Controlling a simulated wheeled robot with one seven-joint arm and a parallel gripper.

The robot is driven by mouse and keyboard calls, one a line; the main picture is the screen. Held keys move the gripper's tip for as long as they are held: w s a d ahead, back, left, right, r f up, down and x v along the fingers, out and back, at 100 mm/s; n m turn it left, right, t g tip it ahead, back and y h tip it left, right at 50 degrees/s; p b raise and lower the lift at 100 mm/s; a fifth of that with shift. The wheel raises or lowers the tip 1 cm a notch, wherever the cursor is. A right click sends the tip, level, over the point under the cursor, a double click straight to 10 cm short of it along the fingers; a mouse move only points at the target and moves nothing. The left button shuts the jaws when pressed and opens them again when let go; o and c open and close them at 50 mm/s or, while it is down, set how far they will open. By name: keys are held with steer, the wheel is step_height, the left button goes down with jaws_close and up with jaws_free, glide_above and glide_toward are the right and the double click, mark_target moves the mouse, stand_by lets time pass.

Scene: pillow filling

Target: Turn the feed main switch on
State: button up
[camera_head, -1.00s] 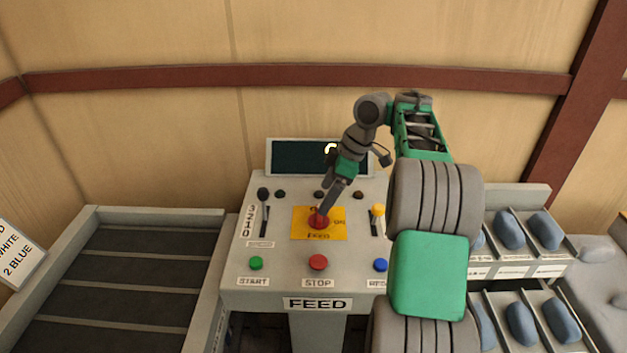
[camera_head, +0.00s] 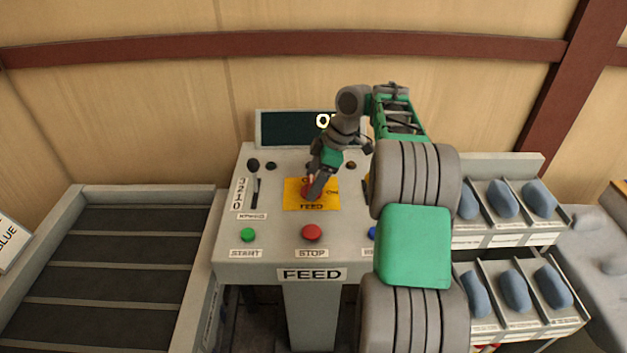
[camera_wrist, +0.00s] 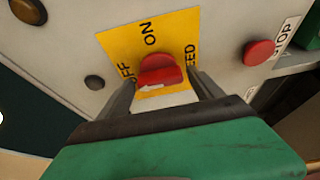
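The feed main switch is a red knob (camera_wrist: 160,70) on a yellow plate (camera_wrist: 115,45) marked ON, OFF and FEED. In the head view the yellow plate (camera_head: 328,201) sits mid-panel, and the switch (camera_head: 306,192) is partly covered by my gripper (camera_head: 316,193). In the wrist view my gripper (camera_wrist: 163,78) has its two fingers apart, one on each side of the knob, with narrow gaps visible. A white mark shows on the knob's near edge; its exact pointing is hard to tell.
The panel has a green start button (camera_head: 248,235), a red stop button (camera_head: 312,232), a partly hidden blue button and a black lever (camera_head: 254,180). The screen (camera_head: 285,127) behind shows partly hidden bright lettering. A conveyor (camera_head: 115,265) is left; bins of blue pieces (camera_head: 503,199) are right.

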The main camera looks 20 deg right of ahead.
steer(key=c, duration=1.1)
steer(key=shift+c, duration=0.2)
steer(key=shift+m+b, duration=0.3)
steer(key=shift+b, duration=0.15)
steer(key=m+b, duration=0.1)
steer(key=b, duration=0.1)
steer(key=m+t+b, duration=0.1)
steer(key=m, duration=0.1)
steer(key=shift+s+a+f+h+b, duration=0.1)
steer(key=shift+f+h+b, duration=0.1)
steer(key=shift+h+b, duration=0.15)
steer(key=m+h+b, duration=0.1)
steer(key=m+b, duration=0.1)
steer(key=m, duration=0.1)
steer(key=m+t+b, duration=0.1)
steer(key=m+b, duration=0.1)
steer(key=shift+s+a+m+t+h, duration=0.1)
steer(key=shift+a+m+t+h, duration=0.05)
steer(key=shift+m+t+h, duration=0.2)
steer(key=m+h+b, duration=0.1)
steer(key=m, duration=0.1)
steer(key=m+b, duration=0.1)
steer(key=m, duration=0.1)
steer(key=shift+a+r+m+h+b, duration=0.15)
steer(key=shift+m+h+b, duration=0.1)
steer(key=shift+h+b, duration=0.15)
steer(key=shift+r+m+h, duration=0.1)
steer(key=shift+m+h, duration=0.7)
steer(key=shift+m, duration=1.2)
steer(key=o, duration=1.4)
